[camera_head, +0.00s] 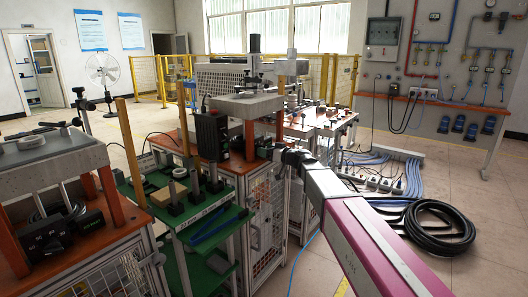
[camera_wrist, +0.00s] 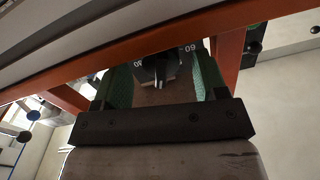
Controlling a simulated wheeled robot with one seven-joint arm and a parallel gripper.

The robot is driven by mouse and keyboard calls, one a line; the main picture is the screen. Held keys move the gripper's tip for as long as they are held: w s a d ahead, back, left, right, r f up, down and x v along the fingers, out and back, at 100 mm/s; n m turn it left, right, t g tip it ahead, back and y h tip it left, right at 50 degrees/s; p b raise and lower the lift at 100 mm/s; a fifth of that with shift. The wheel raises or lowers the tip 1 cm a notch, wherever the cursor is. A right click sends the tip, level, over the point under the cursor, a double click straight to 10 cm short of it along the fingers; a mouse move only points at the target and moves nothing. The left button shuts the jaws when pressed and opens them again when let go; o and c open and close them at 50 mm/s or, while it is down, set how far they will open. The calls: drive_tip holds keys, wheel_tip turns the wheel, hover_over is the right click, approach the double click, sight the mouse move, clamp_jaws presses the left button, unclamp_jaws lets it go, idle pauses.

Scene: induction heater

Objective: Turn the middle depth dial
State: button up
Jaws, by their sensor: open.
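In the wrist view a dark dial (camera_wrist: 157,70) with a raised grip and white numbers around it shows ahead, between my fingers. My gripper (camera_wrist: 162,80) has two green-padded fingers spread apart, one on each side of the dial. A gap shows on both sides and I see no contact. I cannot tell how far the fingertips are from the dial face. In the head view my gripper (camera_head: 271,151) is at the front right of the middle machine, by its orange post. The dial is not clear there, and I cannot tell whether it is the middle one.
A grey slab (camera_head: 245,104) on orange posts (camera_head: 249,140) stands above the gripper. A green shelf cart (camera_head: 205,213) is to the left, with another machine (camera_head: 50,160) beyond it. Black hose (camera_head: 440,238) lies on the floor at right. Orange frame parts (camera_wrist: 228,62) flank the dial.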

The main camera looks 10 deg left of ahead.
drive_tip(key=shift+w+a, duration=0.25)
drive_tip(key=shift+a, duration=0.4)
drive_tip(key=c, duration=0.9)
drive_tip(key=shift+m, duration=0.8)
drive_tip(key=o, duration=0.9)
drive_tip(key=v, duration=1)
drive_tip(key=shift+d, duration=0.35)
drive_tip(key=shift+s, duration=0.15)
